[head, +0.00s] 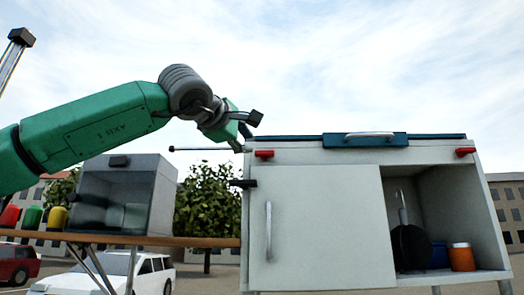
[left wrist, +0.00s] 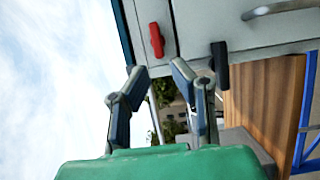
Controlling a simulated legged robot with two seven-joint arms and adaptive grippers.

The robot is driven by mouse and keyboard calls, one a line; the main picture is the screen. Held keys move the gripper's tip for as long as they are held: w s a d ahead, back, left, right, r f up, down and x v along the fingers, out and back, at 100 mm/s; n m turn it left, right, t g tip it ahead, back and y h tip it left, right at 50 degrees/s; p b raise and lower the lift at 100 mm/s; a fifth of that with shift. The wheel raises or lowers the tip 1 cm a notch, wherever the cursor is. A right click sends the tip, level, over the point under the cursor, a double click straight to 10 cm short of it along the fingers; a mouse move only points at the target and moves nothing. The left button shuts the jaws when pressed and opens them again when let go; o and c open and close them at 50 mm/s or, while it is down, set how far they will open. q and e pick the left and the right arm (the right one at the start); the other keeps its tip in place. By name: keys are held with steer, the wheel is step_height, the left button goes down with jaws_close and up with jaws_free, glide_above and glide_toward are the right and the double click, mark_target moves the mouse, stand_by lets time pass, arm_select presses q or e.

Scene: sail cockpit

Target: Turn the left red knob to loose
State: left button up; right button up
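The left red knob (head: 264,154) sits at the upper left corner of a white cabinet front, with its bar lying level in the head view. It also shows in the left wrist view (left wrist: 156,40), just ahead of the fingertips. My left gripper (head: 247,132) is just above and left of this knob in the head view. In the left wrist view its two fingers (left wrist: 157,73) are apart with nothing between them, and they do not appear to touch the knob. A second red knob (head: 465,151) is at the cabinet's upper right. My right gripper is not in view.
A black latch (head: 243,184) sticks out at the cabinet's left edge, below the knob. The cabinet has a door with a handle (head: 268,231) and a blue lid (head: 365,140). A wooden shelf (head: 150,240) with a grey box (head: 125,195) stands left.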

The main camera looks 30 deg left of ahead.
mark_target(262, 153)
arm_select(q)
steer(key=w, duration=0.3)
steer(key=w+p, duration=0.1)
steer(key=w, duration=0.2)
steer(key=w+a+p, duration=0.1)
steer(key=w, duration=0.2)
steer(key=shift+w+a+r, duration=0.1)
steer(key=shift+a, duration=0.15)
jaws_close()
